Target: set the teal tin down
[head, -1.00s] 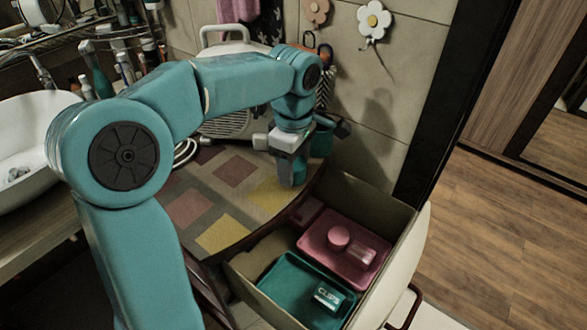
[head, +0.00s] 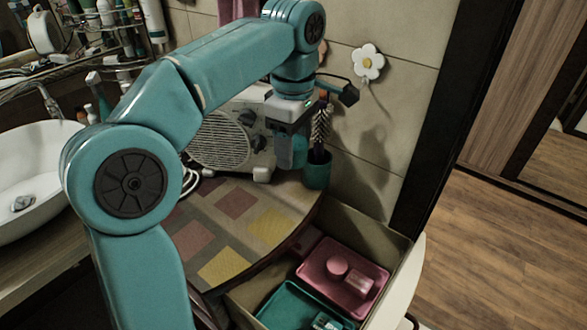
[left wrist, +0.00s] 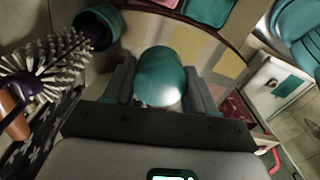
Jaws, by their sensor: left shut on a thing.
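The teal tin (left wrist: 160,78) is held between the two fingers of my left gripper (head: 291,150), and its rounded teal surface shows in the left wrist view. In the head view the gripper points down, above the back right part of the counter mat (head: 232,228), close to the green cup with a brush. Most of the tin is hard to make out there against the fingers. My right gripper is not in view.
The green cup (head: 317,172) holds a bristly brush (head: 321,125) beside my gripper. A cream radio-like box (head: 222,140) stands behind. An open drawer holds a pink tray (head: 375,285) and a teal tray (head: 280,308). The patchwork mat's front is clear.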

